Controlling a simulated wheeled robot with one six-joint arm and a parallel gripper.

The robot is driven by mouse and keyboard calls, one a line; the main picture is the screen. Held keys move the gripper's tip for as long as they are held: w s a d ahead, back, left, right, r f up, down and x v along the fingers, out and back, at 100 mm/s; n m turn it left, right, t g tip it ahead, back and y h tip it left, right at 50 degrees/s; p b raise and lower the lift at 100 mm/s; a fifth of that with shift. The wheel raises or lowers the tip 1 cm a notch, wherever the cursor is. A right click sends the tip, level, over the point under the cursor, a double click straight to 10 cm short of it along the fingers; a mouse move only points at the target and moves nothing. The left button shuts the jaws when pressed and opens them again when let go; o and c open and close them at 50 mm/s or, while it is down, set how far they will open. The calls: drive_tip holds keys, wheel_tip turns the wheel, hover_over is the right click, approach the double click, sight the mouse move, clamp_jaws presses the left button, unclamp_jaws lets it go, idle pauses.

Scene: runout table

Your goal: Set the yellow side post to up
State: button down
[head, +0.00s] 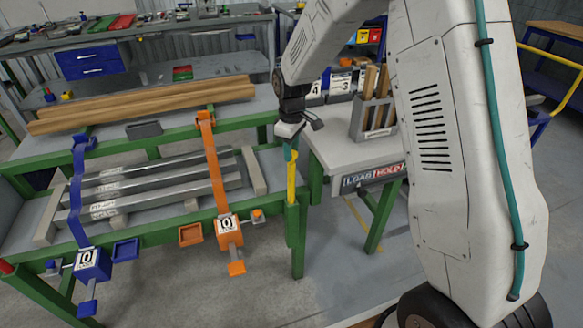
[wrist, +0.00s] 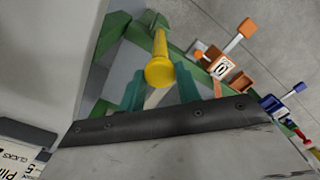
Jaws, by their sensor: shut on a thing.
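The yellow side post (head: 291,182) stands upright at the right front corner of the green-framed runout table (head: 180,223). My gripper (head: 291,152) is above it, pointing down, with its teal fingers at the post's top end. In the wrist view the post's round yellow head (wrist: 159,73) lies between the two teal fingertips (wrist: 159,92), and its shaft runs away toward the green frame. My gripper is shut on the post. The exact contact is partly hidden by the fingers in the head view.
An orange clamp arm (head: 214,170) and a blue one (head: 77,190) cross the grey bars (head: 150,193) left of the post. A side table (head: 345,148) with a holder of wooden sticks (head: 372,115) stands close on the right. Wooden planks (head: 150,103) lie behind.

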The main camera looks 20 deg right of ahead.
wheel_tip(320, 180, up, 7)
drive_tip(key=shift+f, duration=0.1)
idle(0.3)
drive_tip(key=c, duration=1)
unclamp_jaws()
wheel_tip(320, 180, up, 8)
